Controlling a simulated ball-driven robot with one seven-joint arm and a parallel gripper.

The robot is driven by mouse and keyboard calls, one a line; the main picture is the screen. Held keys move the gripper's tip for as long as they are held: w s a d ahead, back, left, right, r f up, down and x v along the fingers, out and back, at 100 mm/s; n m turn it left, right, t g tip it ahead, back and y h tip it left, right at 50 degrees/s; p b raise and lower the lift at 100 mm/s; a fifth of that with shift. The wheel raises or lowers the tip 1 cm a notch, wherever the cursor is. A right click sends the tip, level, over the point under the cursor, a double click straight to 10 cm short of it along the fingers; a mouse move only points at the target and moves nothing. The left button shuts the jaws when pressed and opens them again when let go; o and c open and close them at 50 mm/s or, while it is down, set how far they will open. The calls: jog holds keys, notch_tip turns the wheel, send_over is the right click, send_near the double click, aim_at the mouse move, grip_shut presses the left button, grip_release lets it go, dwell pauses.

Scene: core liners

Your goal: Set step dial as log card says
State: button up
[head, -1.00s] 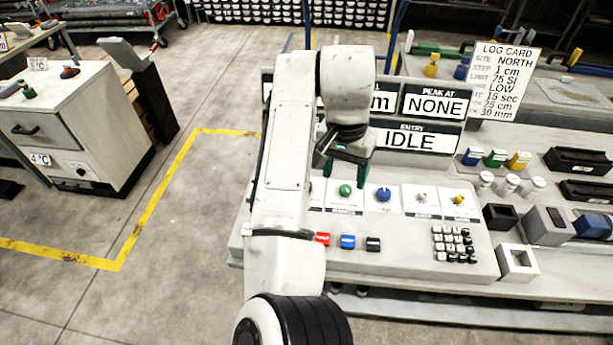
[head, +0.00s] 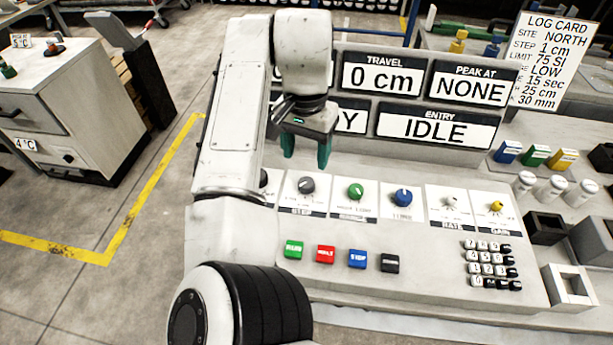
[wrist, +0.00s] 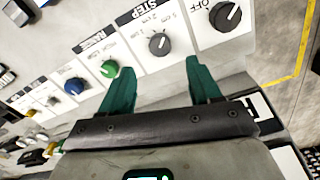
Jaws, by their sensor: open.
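The log card (head: 553,60) stands at the upper right in the head view and reads STEP 1 cm. The step dial (head: 307,185) is a dark grey knob on a white plate labelled STEP on the console. It also shows in the wrist view (wrist: 159,44), with small cm markings around it that are hard to read. My gripper (head: 306,160) has green fingers, is open and empty, and hangs above and behind the step dial, apart from it. In the wrist view the dial lies beyond the gap between the fingertips (wrist: 158,68).
A green knob (head: 356,192) and a blue knob (head: 403,197) sit right of the step dial. A dark OFF knob (wrist: 225,16) is on its other side. Coloured buttons (head: 325,254) and a keypad (head: 488,265) lie in front. Display panels (head: 436,129) stand behind, reading 0 cm, NONE and IDLE.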

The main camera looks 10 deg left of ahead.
aim_at(306, 183)
notch_tip(306, 183, down, 9)
jog(key=shift+r, duration=0.2)
jog(key=shift+c, duration=0.2)
jog(key=c, duration=1)
jog(key=shift+r, duration=0.1)
